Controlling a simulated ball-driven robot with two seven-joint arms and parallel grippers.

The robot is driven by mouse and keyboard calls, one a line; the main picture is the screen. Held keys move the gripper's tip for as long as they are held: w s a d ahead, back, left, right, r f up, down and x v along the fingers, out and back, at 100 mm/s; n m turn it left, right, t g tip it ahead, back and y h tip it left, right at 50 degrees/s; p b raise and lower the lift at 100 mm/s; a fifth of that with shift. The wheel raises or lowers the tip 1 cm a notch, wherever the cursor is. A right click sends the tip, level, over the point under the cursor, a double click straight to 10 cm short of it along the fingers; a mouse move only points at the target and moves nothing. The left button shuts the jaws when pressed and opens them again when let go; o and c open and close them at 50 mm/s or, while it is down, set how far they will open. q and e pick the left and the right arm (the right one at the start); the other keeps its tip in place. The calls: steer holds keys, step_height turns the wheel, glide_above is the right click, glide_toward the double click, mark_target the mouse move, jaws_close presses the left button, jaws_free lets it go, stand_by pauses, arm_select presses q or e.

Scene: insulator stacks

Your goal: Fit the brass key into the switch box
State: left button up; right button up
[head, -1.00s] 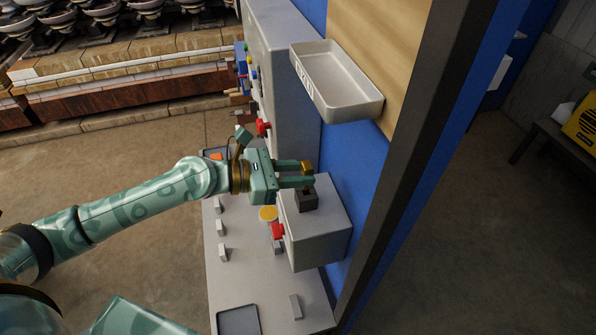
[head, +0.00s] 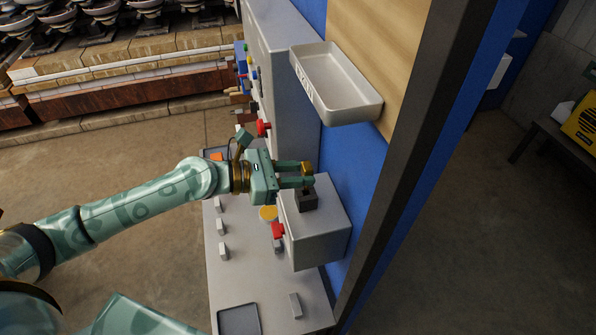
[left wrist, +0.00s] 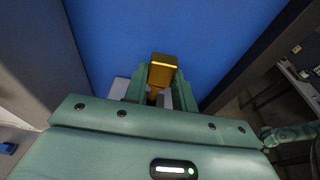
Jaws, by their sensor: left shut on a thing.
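My left gripper (head: 303,175) is shut on the brass key (left wrist: 162,72), a gold block with a stem running down between the fingers in the left wrist view. In the head view the key (head: 306,167) shows as a small gold piece at the fingertips. The grey switch box (head: 318,234) stands on the panel's shelf, with a dark socket (head: 308,201) on its top. The key and fingertips are right over this socket; whether the key's lower end is inside it is hidden. My right gripper is not in view.
A pale tray (head: 338,100) is fixed to the wall above. A tall grey cabinet (head: 285,75) with another red knob stands behind the gripper.

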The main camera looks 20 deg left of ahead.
mark_target(304, 188)
arm_select(q)
steer(key=shift+f+b, duration=1.85)
steer(key=shift+f, duration=0.5)
steer(key=o, duration=1.1)
steer(key=b+v, duration=0.4)
steer(key=v, duration=1.2)
steer(key=shift+s, duration=0.15)
steer(key=shift+a, duration=0.15)
